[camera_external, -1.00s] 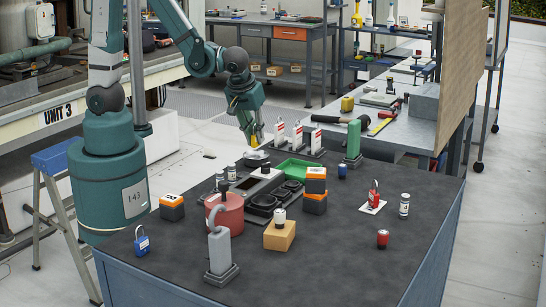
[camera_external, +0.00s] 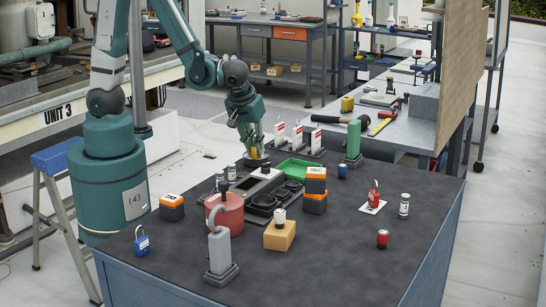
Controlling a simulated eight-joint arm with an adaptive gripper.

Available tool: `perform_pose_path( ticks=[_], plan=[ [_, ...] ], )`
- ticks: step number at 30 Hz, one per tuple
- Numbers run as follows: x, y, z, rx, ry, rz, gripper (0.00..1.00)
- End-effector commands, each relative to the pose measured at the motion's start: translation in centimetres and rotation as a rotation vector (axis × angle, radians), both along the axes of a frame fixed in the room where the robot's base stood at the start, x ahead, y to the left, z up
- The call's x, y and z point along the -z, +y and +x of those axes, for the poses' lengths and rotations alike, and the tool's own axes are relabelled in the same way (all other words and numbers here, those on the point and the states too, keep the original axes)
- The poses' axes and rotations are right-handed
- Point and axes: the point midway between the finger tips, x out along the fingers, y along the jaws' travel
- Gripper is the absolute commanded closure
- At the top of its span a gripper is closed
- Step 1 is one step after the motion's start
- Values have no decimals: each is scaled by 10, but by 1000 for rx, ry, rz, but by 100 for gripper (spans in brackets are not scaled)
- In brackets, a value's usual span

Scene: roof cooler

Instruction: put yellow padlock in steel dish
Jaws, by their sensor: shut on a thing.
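My gripper (camera_external: 253,148) is low over the far left part of the dark bench top, directly at the steel dish (camera_external: 258,162). Its fingers are shut, with their tips at or just above the dish. The dish is small and partly covered by the gripper.
A green tray (camera_external: 297,169) lies just right of the dish, with a rack of red-and-white tags (camera_external: 298,138) behind. A black organiser (camera_external: 265,204) is in front, beside a red pot (camera_external: 227,213). Orange-and-black boxes (camera_external: 315,190) stand right.

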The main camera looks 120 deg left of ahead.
Motion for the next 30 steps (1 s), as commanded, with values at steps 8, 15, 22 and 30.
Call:
perform_pose_path(
  ticks=[8,15,22,30],
  plan=[
    [14,0,0,0,0,0,100],
    [14,0,-1,0,0,0,100],
    [19,-1,-1,0,0,-1,100],
    [19,-1,-1,0,0,-2,74]
  ],
)
